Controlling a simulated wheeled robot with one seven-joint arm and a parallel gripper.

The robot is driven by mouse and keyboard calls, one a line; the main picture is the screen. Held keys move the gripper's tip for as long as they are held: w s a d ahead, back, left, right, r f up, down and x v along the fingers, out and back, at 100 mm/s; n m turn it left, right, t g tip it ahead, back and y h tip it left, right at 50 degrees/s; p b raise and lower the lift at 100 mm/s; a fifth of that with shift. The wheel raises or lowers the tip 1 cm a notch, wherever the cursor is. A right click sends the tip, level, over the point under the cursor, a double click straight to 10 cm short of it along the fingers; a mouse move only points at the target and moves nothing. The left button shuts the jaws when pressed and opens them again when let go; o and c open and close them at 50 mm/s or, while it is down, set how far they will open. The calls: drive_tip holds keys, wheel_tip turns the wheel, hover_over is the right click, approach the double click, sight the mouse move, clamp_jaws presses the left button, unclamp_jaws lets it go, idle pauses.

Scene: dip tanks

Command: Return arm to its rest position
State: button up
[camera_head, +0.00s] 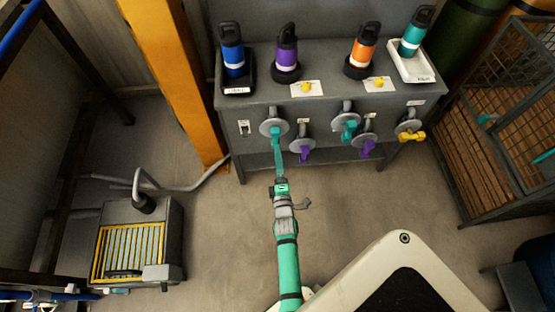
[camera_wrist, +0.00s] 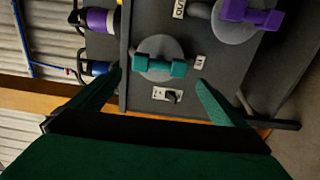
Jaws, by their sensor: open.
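My gripper (camera_head: 278,158) reaches toward the front of a grey bench, in front of its leftmost valve. In the wrist view my gripper (camera_wrist: 160,79) is open, with one fingertip to each side of a teal valve handle (camera_wrist: 160,68). The handle sits on a round grey disc and lies roughly crosswise between the fingertips. Gaps show between it and both fingers; I cannot tell the depth between them. In the head view the fingers overlap the leftmost valve's disc (camera_head: 272,127) and mostly hide its handle.
The bench (camera_head: 324,76) carries blue, purple, orange and teal bottles. Other valves are right of my gripper, including a purple handle (camera_head: 302,151) and a yellow one (camera_head: 412,135). An orange post (camera_head: 170,80) stands left. A wire cage (camera_head: 500,130) is right. Floor is clear below the bench.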

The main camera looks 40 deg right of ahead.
drive_tip(key=s+a+r+m+y, duration=0.2)
drive_tip(key=s+a+m+y, duration=0.1)
drive_tip(key=s+a, duration=0.55)
drive_tip(key=s+a+r+m+y, duration=0.2)
drive_tip(key=s+a, duration=0.4)
drive_tip(key=a, duration=0.6)
drive_tip(key=s+a+r+m+y, duration=0.4)
drive_tip(key=s+a+r+m, duration=0.2)
drive_tip(key=s+a+r, duration=0.5)
wheel_tip(320, 180, up, 4)
drive_tip(key=shift+s+f+m, duration=0.25)
drive_tip(key=shift+s+m, duration=0.15)
drive_tip(key=shift+s, duration=0.85)
